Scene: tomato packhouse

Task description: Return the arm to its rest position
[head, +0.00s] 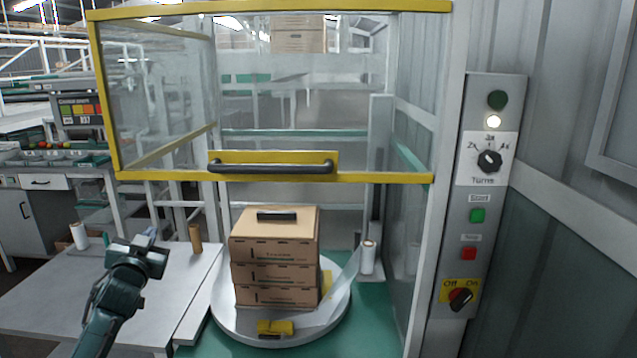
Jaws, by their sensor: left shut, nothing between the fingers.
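My left gripper (142,252) is at the lower left, on a dark green arm that comes in from the bottom left. It is shut and empty, above the grey side table (62,292). It is apart from everything on that table as far as I can tell. My right gripper is not in view.
Stacked cardboard boxes (275,240) stand on a round turntable (232,325) behind a raised yellow-framed guard (150,176). A film roll (368,257) stands to their right. A control panel (487,200) is on the right. A brown roll (195,238) stands near the left gripper.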

